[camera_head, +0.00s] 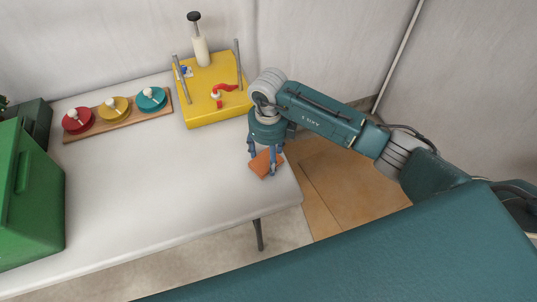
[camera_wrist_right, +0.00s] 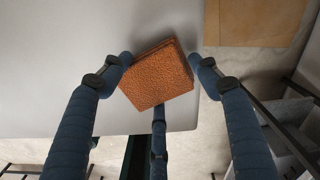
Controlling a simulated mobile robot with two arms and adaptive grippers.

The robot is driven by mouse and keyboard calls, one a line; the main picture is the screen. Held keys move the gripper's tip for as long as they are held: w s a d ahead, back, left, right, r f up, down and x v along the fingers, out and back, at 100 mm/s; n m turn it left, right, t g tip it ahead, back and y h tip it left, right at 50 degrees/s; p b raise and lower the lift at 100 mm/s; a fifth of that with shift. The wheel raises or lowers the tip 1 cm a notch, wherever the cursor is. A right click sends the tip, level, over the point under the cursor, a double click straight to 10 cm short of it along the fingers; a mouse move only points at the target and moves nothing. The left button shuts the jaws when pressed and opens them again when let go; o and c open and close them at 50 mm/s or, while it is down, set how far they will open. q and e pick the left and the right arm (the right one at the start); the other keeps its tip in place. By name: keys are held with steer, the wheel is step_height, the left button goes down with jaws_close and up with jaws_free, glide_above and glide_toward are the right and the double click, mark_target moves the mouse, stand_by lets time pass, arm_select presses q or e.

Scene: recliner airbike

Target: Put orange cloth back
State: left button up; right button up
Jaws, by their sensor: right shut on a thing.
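The orange cloth (camera_head: 262,164) is a folded, textured square at the right end of the white table (camera_head: 160,195). My right gripper (camera_head: 264,170) reaches down over it from the right, with its blue fingers around the cloth. In the right wrist view the cloth (camera_wrist_right: 158,76) sits between the fingertips of my right gripper (camera_wrist_right: 160,82), close to the table's corner. The gripper is shut on the cloth. I cannot tell whether the cloth still touches the table. My left gripper is not in view.
A yellow box (camera_head: 214,92) with posts and a red part stands behind the gripper. A wooden board (camera_head: 118,117) with red, yellow and teal discs lies at the back left. A green case (camera_head: 28,190) stands at the left. The table's middle is clear.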

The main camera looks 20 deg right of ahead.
mark_target(269, 158)
steer(key=o, duration=1.1)
steer(key=shift+f, duration=0.15)
steer(key=shift+r, duration=0.35)
step_height(269, 158, up, 12)
steer(key=b, duration=0.2)
steer(key=shift+f, duration=0.15)
